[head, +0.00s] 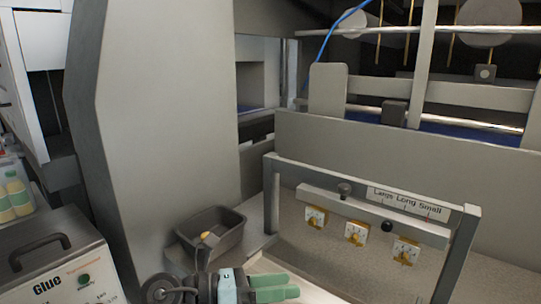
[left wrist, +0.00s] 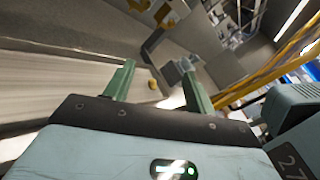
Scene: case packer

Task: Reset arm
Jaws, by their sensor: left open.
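My left gripper (head: 288,286) is at the bottom middle of the head view, its green fingers pointing right. In the left wrist view its two green fingers (left wrist: 159,78) stand apart with nothing between them, so it is open and empty. It is in front of a grey frame (head: 464,245) with a rail labelled Large, Long, Small (head: 408,202). Black knobs and yellow-and-white dial pieces (head: 356,233) sit on that rail. I see no contact between the gripper and the frame. My right gripper is in neither view.
A tall grey machine panel (head: 165,110) rises at left centre.

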